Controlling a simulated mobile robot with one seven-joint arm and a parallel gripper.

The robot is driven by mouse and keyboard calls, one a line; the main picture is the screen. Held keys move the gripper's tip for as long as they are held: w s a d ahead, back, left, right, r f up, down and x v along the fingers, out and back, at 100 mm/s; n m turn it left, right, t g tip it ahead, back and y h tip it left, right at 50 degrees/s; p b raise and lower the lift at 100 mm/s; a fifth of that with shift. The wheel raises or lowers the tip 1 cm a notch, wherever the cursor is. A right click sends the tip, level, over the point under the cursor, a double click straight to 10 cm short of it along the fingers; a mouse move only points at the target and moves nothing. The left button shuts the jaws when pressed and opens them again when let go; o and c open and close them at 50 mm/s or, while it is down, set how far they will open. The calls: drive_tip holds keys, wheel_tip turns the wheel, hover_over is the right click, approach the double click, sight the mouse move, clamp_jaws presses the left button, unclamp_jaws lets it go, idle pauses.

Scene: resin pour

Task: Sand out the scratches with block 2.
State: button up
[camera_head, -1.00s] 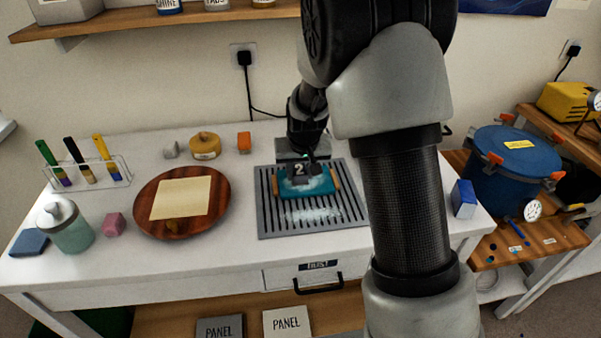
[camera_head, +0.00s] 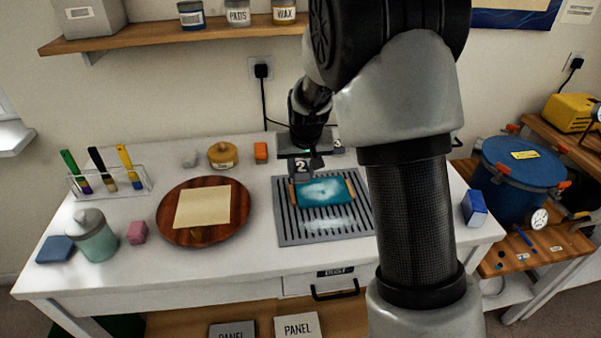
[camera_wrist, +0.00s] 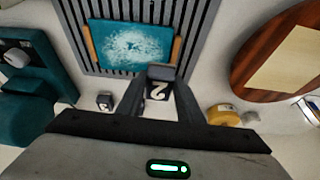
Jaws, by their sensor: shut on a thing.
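The dark block marked 2 (camera_head: 301,168) is held in my gripper (camera_head: 304,158), which is shut on it behind and above the panel's back edge. In the wrist view the block (camera_wrist: 158,90) sits between the two fingers of my gripper (camera_wrist: 160,82). The teal panel (camera_head: 337,200) with wooden side strips lies on the grey slatted grate (camera_head: 290,232). A cloudy white patch covers the middle of the panel, also in the wrist view (camera_wrist: 130,45). Individual scratches cannot be made out under it. The block is apart from the panel.
A block marked 3 (camera_head: 338,146) stands behind the grate, partly hidden. A round wooden board (camera_head: 168,228) with a tan sheet (camera_head: 203,206) lies left.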

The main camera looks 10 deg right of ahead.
drive_tip(key=shift+r+p, duration=0.7)
drive_tip(key=shift+r, duration=0.75)
drive_tip(key=shift+w, duration=0.1)
